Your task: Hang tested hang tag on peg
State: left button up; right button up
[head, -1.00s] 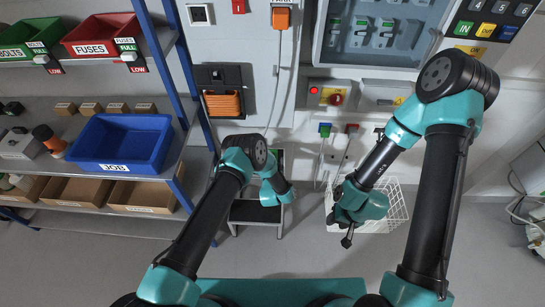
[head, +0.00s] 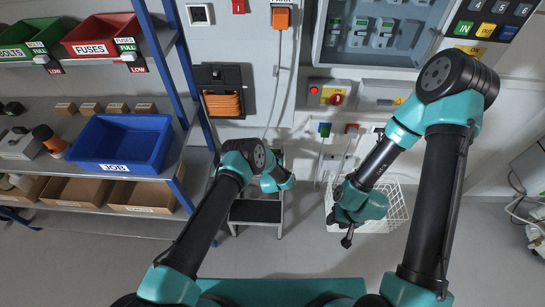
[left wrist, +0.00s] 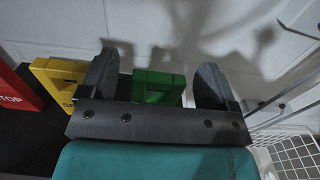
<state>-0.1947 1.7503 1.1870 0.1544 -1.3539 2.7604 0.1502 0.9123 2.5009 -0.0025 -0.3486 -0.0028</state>
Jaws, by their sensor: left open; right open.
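My left gripper (head: 280,180) is open above the small step-like stand, close to the wall. In the left wrist view its two dark fingers stand on either side of a green block-like tag (left wrist: 158,86), with gaps on both sides. The tag's face and lettering are hidden, so I cannot tell whether it is the tested tag. A yellow tag (left wrist: 58,75) and a red tag reading STOP (left wrist: 16,98) sit to its left. My right gripper (head: 347,236) is open and empty over the white wire basket.
The stand (head: 257,211) is below my left gripper. The wire basket (head: 399,208) is by the wall. The shelf with the blue JOB bin (head: 122,144) is at left.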

pick_arm(q)
jog(key=shift+w, duration=0.2)
jog(key=shift+c, duration=0.4)
jog(key=c, duration=0.9)
